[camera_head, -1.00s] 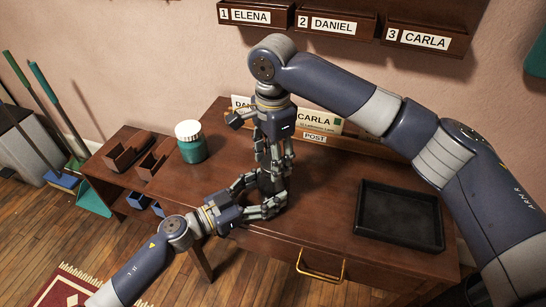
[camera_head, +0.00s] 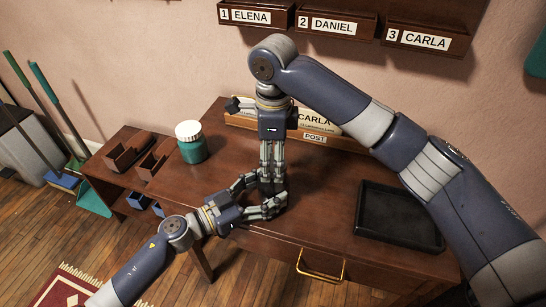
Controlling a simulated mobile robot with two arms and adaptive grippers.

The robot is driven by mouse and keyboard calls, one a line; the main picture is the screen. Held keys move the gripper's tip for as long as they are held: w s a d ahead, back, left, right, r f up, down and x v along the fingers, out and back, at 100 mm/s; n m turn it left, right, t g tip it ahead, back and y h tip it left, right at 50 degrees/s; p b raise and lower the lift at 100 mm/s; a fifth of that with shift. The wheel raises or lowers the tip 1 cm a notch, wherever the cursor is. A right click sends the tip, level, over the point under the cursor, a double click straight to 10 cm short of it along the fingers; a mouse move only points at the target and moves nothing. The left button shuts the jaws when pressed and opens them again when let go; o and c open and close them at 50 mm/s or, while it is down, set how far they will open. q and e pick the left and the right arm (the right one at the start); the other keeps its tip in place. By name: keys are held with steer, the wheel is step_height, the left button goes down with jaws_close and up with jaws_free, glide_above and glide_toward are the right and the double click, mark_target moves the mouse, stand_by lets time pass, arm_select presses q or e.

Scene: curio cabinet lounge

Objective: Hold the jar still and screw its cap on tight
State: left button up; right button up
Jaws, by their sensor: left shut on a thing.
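My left gripper (camera_head: 266,196) is low over the desk, its fingers closed around a small dark thing, probably the jar (camera_head: 263,189). Fingers of both grippers hide most of it, and its cap cannot be made out. My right gripper (camera_head: 272,178) points straight down from above, its fingertips right over the held thing. Its fingers look nearly parallel, but I cannot tell whether they grip the cap. Another jar, teal with a white lid (camera_head: 189,130), stands upright on the desk to the left, apart from both grippers.
The wooden desk (camera_head: 320,245) has a black tray (camera_head: 400,217) at the right. A post rack (camera_head: 315,138) with name cards stands at the back. Labelled wall boxes (camera_head: 338,25) hang above. A lower side table (camera_head: 125,185) is at the left.

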steer(key=shift+s, duration=0.1)
stand_by(0.3)
steer(key=n, duration=1)
steer(key=shift+n, duration=0.4)
steer(key=n, duration=0.6)
steer(key=shift+d, duration=0.1)
steer(key=n, duration=0.5)
steer(key=shift+n, duration=0.4)
steer(key=n, duration=0.4)
steer(key=shift+n, duration=0.4)
steer(key=n, duration=0.5)
steer(key=shift+n, duration=0.4)
steer(key=n, duration=1.1)
steer(key=shift+n, duration=0.3)
